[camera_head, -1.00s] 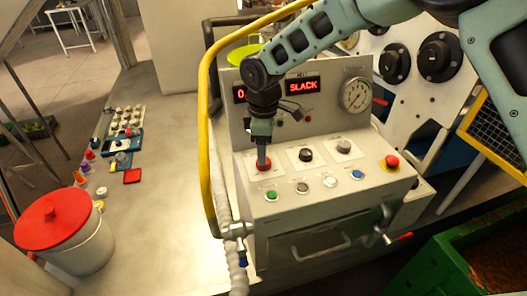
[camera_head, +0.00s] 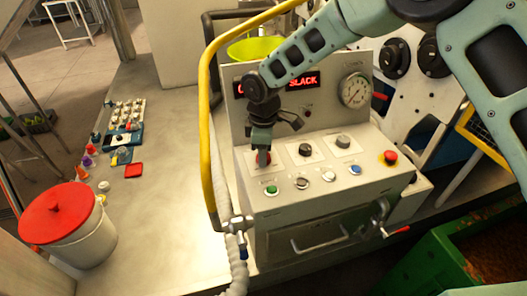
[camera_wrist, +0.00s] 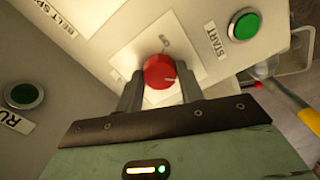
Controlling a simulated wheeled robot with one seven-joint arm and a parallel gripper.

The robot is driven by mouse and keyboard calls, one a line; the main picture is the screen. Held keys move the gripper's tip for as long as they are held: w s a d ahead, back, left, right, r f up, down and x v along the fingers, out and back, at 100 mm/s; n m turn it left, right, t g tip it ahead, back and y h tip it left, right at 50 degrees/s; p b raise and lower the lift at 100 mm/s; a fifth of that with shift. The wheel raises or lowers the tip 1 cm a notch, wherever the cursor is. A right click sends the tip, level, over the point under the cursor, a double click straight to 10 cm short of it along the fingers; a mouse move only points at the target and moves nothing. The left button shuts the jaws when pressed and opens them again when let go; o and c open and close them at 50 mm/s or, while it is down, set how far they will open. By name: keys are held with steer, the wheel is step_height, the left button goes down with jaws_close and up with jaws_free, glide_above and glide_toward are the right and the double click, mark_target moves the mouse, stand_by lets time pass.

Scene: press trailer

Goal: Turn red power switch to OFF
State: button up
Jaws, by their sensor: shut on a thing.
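The red power switch (camera_head: 262,158) is a round knob on a white plate at the left of the control panel's sloped top. In the wrist view the red knob (camera_wrist: 160,71) shows a pale pointer line toward its right side. My gripper (camera_head: 263,160) reaches down onto it from above. In the wrist view my gripper (camera_wrist: 158,88) has one finger on each side of the knob, shut on it.
Beside the switch are a black knob (camera_head: 305,150), a grey knob (camera_head: 343,142) and a red emergency button (camera_head: 388,157). A green START button (camera_wrist: 245,26) is close by. A yellow pipe (camera_head: 205,120) stands left of the panel (camera_head: 350,205).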

steer(key=n, duration=0.4)
steer(key=shift+n+b, duration=0.3)
steer(key=shift+b, duration=0.1)
steer(key=n, duration=0.4)
steer(key=shift+n, duration=0.3)
steer(key=n, duration=0.4)
steer(key=shift+r+n, duration=0.1)
steer(key=shift+n, duration=0.2)
steer(key=shift+n+p, duration=0.55)
steer(key=shift+n, duration=1.45)
steer(key=o, duration=1)
